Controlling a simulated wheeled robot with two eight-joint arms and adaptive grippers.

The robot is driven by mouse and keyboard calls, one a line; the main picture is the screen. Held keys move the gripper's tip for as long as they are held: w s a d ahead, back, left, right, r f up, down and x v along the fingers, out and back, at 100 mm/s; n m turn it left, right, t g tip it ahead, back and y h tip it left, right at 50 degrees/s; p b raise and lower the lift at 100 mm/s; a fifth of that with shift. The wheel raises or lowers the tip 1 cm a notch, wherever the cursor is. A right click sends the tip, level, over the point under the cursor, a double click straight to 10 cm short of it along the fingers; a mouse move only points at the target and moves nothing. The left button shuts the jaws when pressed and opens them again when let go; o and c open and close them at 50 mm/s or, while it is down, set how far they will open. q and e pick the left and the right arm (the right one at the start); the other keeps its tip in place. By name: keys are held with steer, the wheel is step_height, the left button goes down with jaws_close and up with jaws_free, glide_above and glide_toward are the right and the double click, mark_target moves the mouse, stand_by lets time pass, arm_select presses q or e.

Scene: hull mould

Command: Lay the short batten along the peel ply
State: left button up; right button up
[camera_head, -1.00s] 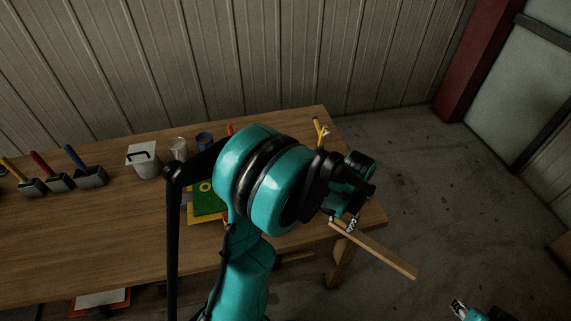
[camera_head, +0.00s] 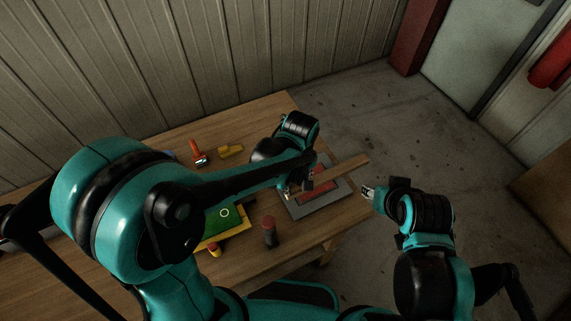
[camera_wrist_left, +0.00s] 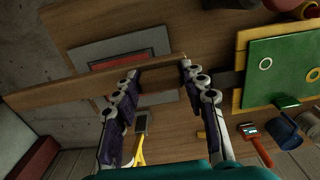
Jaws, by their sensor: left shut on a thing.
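The short batten (camera_head: 346,168), a light wooden strip, is in my left gripper (camera_head: 300,187), which is shut on it near one end. In the left wrist view the batten (camera_wrist_left: 60,91) runs from the fingers (camera_wrist_left: 160,70) to the left edge. It lies across the view of a grey plate (camera_head: 308,208) with a red sheet (camera_head: 332,192), probably the peel ply; the plate also shows in the wrist view (camera_wrist_left: 90,48). I cannot tell whether the batten touches the sheet. My right gripper (camera_head: 369,191) is beyond the table's right edge, apart from the batten; its jaw opening is unclear.
A green board (camera_head: 222,219) with a yellow border lies left of the plate. A dark bottle (camera_head: 269,236) stands in front. A red-handled tool (camera_head: 198,154) and a yellow object (camera_head: 230,151) lie farther back. The table's right edge is close to the plate.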

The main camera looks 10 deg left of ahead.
arm_select(q)
steer(key=shift+w+a+f+b, duration=0.65)
steer(key=shift+w+a+f, duration=0.65)
steer(key=shift+f, duration=0.5)
steer(key=shift+w+a+f+b, duration=0.65)
steer(key=shift+w+a+f, duration=0.65)
steer(key=shift+f, duration=0.55)
steer(key=shift+w+a+f+b, duration=0.65)
steer(key=shift+w+a+f, duration=0.4)
steer(key=shift+w+f, duration=0.6)
steer(key=shift+s+f, duration=0.2)
steer(key=o, duration=1.3)
steer(key=shift+o, duration=0.2)
